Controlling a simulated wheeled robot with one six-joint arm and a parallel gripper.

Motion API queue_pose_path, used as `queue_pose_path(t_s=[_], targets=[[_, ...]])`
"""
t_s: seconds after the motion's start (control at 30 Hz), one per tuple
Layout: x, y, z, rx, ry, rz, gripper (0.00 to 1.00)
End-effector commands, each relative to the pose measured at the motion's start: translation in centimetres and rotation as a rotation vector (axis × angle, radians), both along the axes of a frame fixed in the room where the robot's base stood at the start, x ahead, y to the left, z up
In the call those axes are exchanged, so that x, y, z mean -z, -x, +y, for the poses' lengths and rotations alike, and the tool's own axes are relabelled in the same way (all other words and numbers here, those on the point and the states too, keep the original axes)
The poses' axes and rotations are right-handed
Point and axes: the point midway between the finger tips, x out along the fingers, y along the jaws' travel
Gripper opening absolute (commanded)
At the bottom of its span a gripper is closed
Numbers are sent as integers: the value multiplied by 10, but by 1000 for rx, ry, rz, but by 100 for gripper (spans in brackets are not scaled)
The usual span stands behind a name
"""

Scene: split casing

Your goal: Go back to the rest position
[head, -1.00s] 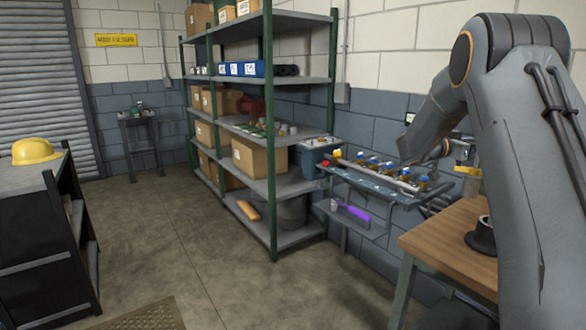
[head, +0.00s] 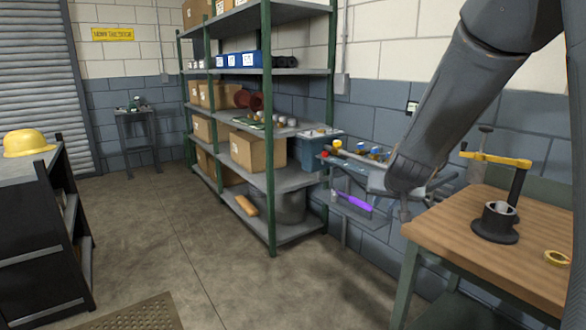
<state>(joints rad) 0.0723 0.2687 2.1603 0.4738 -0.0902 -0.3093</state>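My arm reaches down from the upper right in the head view. Its end, with my gripper (head: 405,212), is small and dark beside the left edge of the wooden table (head: 450,235). I cannot make out the fingers or anything between them. On the table stands a black round holder with a grey ring-shaped part (head: 497,218). A yellow-handled device on a black post (head: 495,159) rises behind it. A yellow ring (head: 558,258) lies near the table's right side.
A green-framed shelf (head: 268,130) holds boxes and bins. A black cabinet (head: 40,230) with a yellow helmet (head: 29,143) stands left. The middle floor is clear.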

Motion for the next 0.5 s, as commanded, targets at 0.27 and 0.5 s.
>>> queue_pose_path(t_s=[0.27, 0.5], targets=[[84, 165, 58, -180, -57, 424, 25], [117, 283, 61, -230, -27, 709, 25]])
